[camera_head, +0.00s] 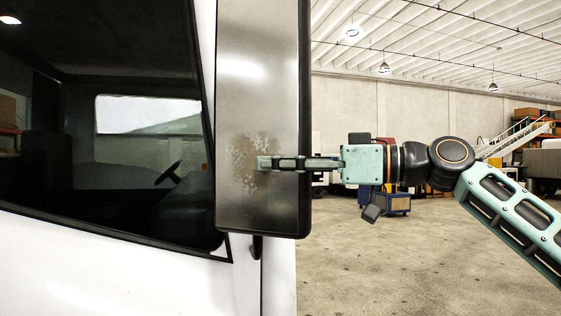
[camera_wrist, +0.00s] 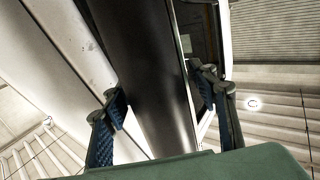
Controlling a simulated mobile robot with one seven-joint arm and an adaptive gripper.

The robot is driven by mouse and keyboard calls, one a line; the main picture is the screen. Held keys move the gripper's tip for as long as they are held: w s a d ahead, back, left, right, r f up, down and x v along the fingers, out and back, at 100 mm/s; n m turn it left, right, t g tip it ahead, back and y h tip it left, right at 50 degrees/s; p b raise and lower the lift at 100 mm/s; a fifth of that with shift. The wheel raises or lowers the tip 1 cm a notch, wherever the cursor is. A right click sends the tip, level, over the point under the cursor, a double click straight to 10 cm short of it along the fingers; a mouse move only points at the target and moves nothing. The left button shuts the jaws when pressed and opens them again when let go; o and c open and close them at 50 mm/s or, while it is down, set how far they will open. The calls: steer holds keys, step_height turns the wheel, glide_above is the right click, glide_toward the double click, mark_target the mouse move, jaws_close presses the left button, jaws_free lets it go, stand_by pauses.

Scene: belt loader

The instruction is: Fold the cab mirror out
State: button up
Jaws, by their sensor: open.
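The cab mirror (camera_head: 262,100) is a tall dark rectangular housing beside the cab's side window. Its broad grey face, with a worn brownish patch, is turned to the head camera. My gripper (camera_head: 268,163) reaches in from the right at the mirror's lower half, with a finger in front of that face. In the wrist view my gripper (camera_wrist: 162,90) is open, with one blue-padded finger on each side of the mirror's dark edge (camera_wrist: 145,65). I cannot tell whether either finger touches it. The other finger is hidden behind the mirror in the head view.
The white cab door (camera_head: 110,270) and dark side window (camera_head: 130,175) fill the left, close behind the mirror. A dark bracket (camera_head: 257,246) shows below the mirror. Open concrete floor (camera_head: 400,265) lies to the right. A blue cart (camera_head: 397,203) stands farther back.

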jaws_close()
stand_by(0.5)
